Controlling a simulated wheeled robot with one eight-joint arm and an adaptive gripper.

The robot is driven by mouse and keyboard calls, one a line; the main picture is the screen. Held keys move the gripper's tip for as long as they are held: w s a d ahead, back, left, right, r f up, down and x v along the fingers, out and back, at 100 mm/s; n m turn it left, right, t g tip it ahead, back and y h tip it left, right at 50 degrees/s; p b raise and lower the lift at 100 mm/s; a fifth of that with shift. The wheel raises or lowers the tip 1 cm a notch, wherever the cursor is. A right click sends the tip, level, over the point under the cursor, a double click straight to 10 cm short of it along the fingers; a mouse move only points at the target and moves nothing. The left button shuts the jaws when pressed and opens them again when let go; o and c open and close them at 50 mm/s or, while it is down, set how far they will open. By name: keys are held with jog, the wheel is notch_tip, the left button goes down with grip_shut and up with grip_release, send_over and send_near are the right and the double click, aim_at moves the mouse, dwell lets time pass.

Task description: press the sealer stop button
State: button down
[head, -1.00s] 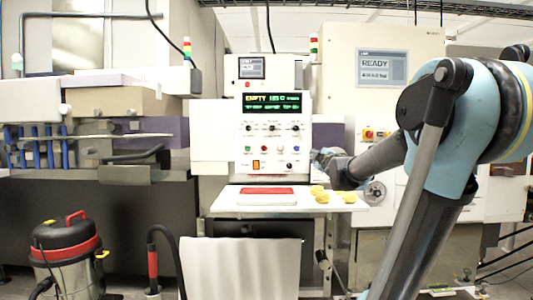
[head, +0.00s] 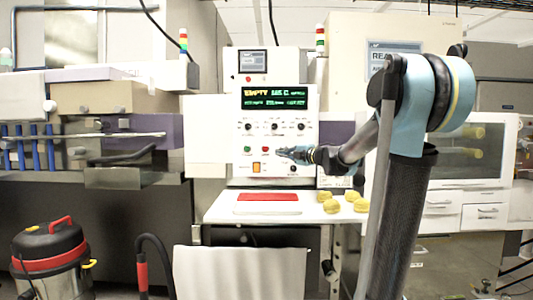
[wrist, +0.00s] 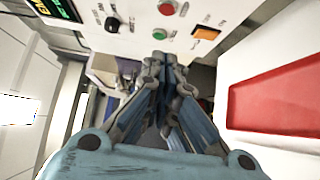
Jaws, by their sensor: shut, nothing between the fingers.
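The white control panel (head: 298,135) faces me, with a row of small round buttons below its knobs. A red button (head: 265,150) and a green button (head: 247,150) show there; their labels are too small to read. The wrist view also shows the red button (wrist: 166,8) at its top edge and the green button (wrist: 159,33) below it. My gripper (head: 281,152) is shut and empty, its tips in front of the panel just right of the red button, covering part of the row. In the wrist view the closed fingertips (wrist: 161,58) appear just below the green button. I cannot tell whether they touch the panel.
An orange switch (head: 256,168) sits below the buttons. A shelf (head: 225,208) below the panel holds a red-topped tray (head: 267,197) and several yellow lumps (head: 345,204). A vacuum cleaner (head: 50,262) stands at lower left.

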aim_at(267, 150)
jog(key=shift+w, duration=0.35)
jog(key=shift+a, duration=0.1)
jog(key=x, duration=0.7)
jog(key=w+d+x, duration=0.1)
jog(key=x, duration=0.3)
jog(key=shift+w+a, duration=0.15)
jog(key=shift+w, duration=1)
